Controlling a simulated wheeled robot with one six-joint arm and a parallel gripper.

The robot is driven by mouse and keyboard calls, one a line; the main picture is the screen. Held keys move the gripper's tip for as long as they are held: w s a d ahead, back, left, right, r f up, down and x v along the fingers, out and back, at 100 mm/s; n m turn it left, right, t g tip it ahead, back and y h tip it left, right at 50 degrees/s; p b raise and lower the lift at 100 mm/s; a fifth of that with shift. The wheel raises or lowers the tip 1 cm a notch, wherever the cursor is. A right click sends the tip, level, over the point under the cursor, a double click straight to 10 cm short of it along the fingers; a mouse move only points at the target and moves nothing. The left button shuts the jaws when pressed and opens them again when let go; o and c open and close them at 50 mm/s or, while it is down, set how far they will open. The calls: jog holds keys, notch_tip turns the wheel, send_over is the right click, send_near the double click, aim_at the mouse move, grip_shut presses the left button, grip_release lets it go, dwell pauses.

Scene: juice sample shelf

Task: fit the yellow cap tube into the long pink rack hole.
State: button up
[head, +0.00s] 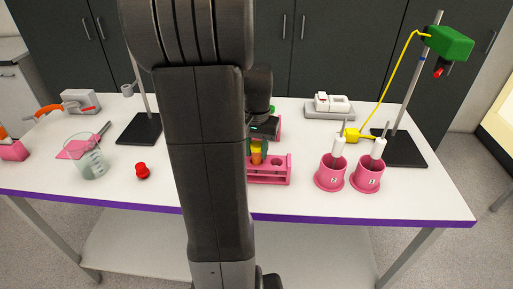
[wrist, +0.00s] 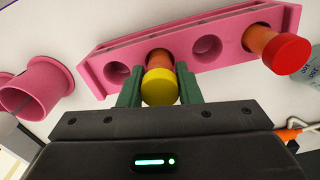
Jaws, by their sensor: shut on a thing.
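The yellow cap tube (wrist: 159,88), with an orange body, is between the green fingers of my gripper (wrist: 158,92) in the wrist view. My gripper is shut on it near the cap. In the head view the tube (head: 257,152) shows just right of my arm, at the pink rack (head: 270,181). The long pink rack (wrist: 130,49) lies beyond the fingers in the wrist view. The tube's lower end is over or in a rack hole; I cannot tell how deep. Empty round holes show on either side of it.
A red cap tube (wrist: 286,54) stands in the rack's right part in the wrist view. Two pink cups (head: 330,175) stand right of the rack. A small red object (head: 142,171) and a beaker (head: 88,160) are on the left. My arm hides part of the rack.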

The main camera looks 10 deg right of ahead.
jog(key=shift+f, duration=0.15)
jog(key=o, duration=1.1)
jog(key=shift+c, duration=0.2)
notch_tip(320, 180, up, 14)
jog(key=shift+f, duration=0.1)
notch_tip(320, 180, down, 14)
jog(key=shift+r, duration=0.45)
